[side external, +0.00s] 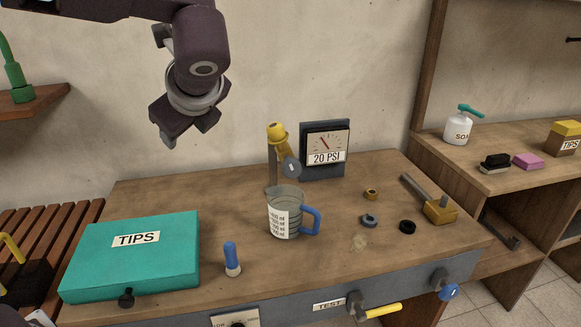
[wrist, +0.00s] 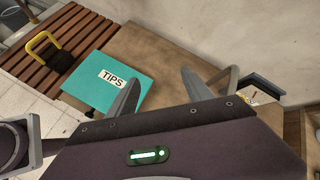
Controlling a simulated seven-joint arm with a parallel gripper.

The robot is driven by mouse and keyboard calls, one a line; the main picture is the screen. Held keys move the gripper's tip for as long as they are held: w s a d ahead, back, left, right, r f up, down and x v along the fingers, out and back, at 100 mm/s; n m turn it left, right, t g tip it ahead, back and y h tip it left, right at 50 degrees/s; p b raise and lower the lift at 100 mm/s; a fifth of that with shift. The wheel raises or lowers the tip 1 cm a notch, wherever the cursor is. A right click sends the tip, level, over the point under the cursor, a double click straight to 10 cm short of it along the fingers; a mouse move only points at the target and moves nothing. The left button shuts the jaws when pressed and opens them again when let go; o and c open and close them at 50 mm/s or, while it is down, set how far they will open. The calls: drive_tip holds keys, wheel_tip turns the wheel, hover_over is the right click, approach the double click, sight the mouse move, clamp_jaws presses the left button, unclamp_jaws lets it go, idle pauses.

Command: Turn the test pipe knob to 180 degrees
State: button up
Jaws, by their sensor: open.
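A white TEST label (side external: 328,305) is on the grey front edge of the bench. Right beside it is a grey fitting with a yellow lever handle (side external: 383,310), which points right and slightly up. A second grey fitting with a blue handle (side external: 449,292) is farther right; it has no readable label. Which one is the test pipe knob is not certain, though the yellow one is closest to the label. My gripper (side external: 187,132) is open and empty, high above the back left of the bench, far from both. In the wrist view my gripper (wrist: 160,76) shows two spread fingers; neither handle is visible there.
A teal TIPS case (side external: 120,270), a blue-handled measuring jug (side external: 286,212), a blue-capped item (side external: 232,258), small rings (side external: 370,220) and a hammer-like tool (side external: 438,208) lie on the bench. A pressure gauge (side external: 325,146) reads 20 PSI behind a yellow-topped pipe (side external: 278,135).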

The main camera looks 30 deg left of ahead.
drive_tip(key=w+d+m+t+y, duration=0.3)
drive_tip(key=w+d+m+t, duration=0.1)
drive_tip(key=w+d+m, duration=0.45)
drive_tip(key=m+t+y, duration=0.1)
drive_tip(key=m+t, duration=0.3)
drive_tip(key=m, duration=0.1)
hover_over(293, 170)
drive_tip(key=v, duration=0.6)
wheel_tip(293, 170, down, 4)
drive_tip(key=shift+n, duration=0.45)
drive_tip(key=f, duration=0.8)
drive_tip(key=shift+w+a+f, duration=0.3)
drive_tip(key=shift+w+f, duration=0.05)
drive_tip(key=shift+f, duration=0.05)
drive_tip(key=x, duration=0.6)
drive_tip(key=shift+w+a+f, duration=0.1)
drive_tip(key=shift+w+a, duration=0.15)
drive_tip(key=shift+a, duration=0.05)
clamp_jaws()
